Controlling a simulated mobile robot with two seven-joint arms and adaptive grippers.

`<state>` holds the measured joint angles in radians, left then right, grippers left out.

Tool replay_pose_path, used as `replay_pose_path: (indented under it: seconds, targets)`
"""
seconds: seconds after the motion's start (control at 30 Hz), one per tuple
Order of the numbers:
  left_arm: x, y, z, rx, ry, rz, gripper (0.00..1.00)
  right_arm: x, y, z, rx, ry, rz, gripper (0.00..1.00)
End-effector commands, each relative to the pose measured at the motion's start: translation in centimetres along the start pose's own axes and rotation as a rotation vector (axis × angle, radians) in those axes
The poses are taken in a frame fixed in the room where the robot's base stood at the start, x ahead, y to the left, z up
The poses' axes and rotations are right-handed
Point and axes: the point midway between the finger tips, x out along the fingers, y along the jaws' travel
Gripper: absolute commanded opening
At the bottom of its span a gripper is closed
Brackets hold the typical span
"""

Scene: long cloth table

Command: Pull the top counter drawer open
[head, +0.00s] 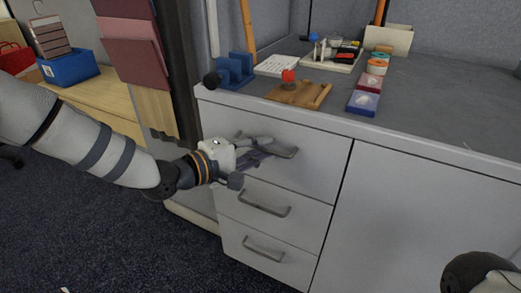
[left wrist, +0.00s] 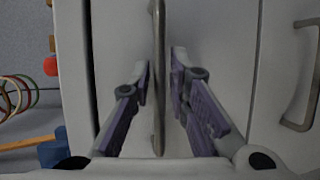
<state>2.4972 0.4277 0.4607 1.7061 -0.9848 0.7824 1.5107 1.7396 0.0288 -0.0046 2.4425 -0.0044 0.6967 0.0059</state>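The top counter drawer (head: 318,172) is the uppermost of three light grey drawers and looks flush with the counter front. Its grey bar handle (head: 284,153) also shows in the left wrist view (left wrist: 158,40), running upright in the picture. My left gripper (head: 268,149) is at this handle. In the left wrist view its fingers (left wrist: 162,70) stand apart, one on each side of the bar, with a visible gap on both sides. I cannot see any contact. My right gripper is out of view.
The middle drawer handle (head: 264,204) and lower drawer handle (head: 263,250) are below. The grey countertop (head: 440,100) holds a wooden board (head: 296,96), a blue holder (head: 236,70) and small boxes. Part of my right arm shows at the lower right. Carpet (head: 110,240) lies open at lower left.

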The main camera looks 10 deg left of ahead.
Motion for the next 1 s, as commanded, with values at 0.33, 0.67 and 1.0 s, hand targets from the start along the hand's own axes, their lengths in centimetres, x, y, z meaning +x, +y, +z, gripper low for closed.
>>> replay_pose_path:
  seconds: [0.33,0.67,1.0]
  targets:
    - [0.1,0.0,0.0,0.000,0.000,0.000,0.00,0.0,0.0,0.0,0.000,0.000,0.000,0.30]
    - [-0.2,0.0,0.1,0.000,0.000,0.000,0.00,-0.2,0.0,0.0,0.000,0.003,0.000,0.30]
    - [-4.7,-0.4,1.9,-0.003,0.002,0.000,0.00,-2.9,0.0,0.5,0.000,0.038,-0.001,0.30]
